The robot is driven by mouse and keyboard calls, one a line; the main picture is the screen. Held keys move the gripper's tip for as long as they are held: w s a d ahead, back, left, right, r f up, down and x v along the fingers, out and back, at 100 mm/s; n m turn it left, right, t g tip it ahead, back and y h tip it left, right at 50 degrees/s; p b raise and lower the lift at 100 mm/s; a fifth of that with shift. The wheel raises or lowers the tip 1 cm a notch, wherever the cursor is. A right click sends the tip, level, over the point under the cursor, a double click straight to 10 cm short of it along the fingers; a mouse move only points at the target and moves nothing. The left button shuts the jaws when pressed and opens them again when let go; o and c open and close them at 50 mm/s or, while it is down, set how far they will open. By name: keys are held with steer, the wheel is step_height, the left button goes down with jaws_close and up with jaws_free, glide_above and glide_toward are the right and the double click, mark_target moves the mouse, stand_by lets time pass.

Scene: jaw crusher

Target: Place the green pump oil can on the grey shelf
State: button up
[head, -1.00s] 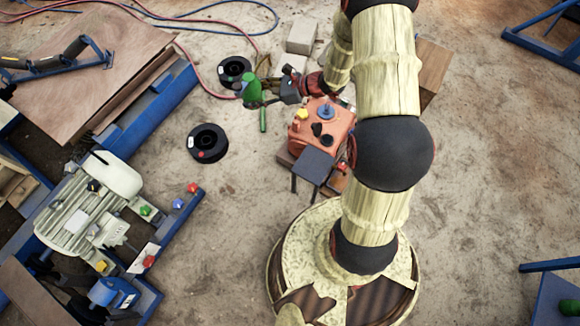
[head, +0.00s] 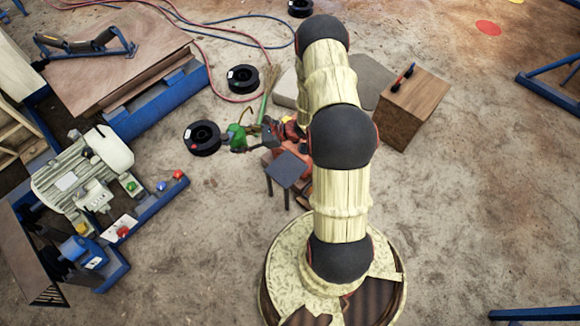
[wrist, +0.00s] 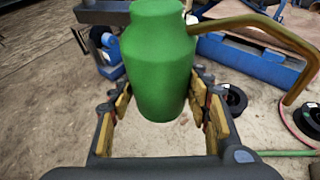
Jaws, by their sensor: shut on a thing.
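The green pump oil can (head: 236,134) is held in my gripper (head: 252,136), left of my arm in the head view. In the wrist view the green can (wrist: 158,60) stands between the two fingers of my gripper (wrist: 160,95), with a curved brown spout reaching to the right. It is off the ground. A small grey flat-topped stand (head: 287,168) with dark legs is just below and right of the can in the head view; it looks like the grey shelf. Its top looks bare. Depth between can and stand is hard to judge.
An orange-red machine (head: 297,150) is beside the stand, partly hidden by my arm. Two black reels (head: 202,138) lie on the ground to the left. A wooden box (head: 410,105) stands right of my arm. A motor unit (head: 85,175) is at far left. Open sand lies between.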

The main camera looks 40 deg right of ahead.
steer(key=s+d+f+m+t+h+p, duration=0.1)
steer(key=s+d+f+m+h, duration=0.1)
steer(key=s+d+f, duration=0.6)
steer(key=s+d+f+m+t+h+p, duration=0.15)
steer(key=s+f, duration=0.45)
steer(key=f, duration=0.6)
steer(key=shift+m+h, duration=0.25)
steer(key=shift+h, duration=0.1)
steer(key=w+d+f+b, duration=0.2)
steer(key=d+f, duration=0.1)
steer(key=w+d+f+b, duration=0.2)
steer(key=w+d+f, duration=0.1)
steer(key=w+d+f+b, duration=0.2)
steer(key=d+f, duration=0.1)
steer(key=shift+w+d+f, duration=0.1)
steer(key=shift+w+d, duration=0.25)
steer(key=shift+w, duration=0.05)
steer(key=shift+w+d+f, duration=0.15)
steer(key=shift+d+f, duration=0.05)
steer(key=shift+f, duration=0.15)
steer(key=shift+d+f+b, duration=0.1)
steer(key=shift+f+b, duration=1)
steer(key=shift+f, duration=0.4)
steer(key=shift+f, duration=0.1)
steer(key=o, duration=1.5)
steer(key=shift+o, duration=0.4)
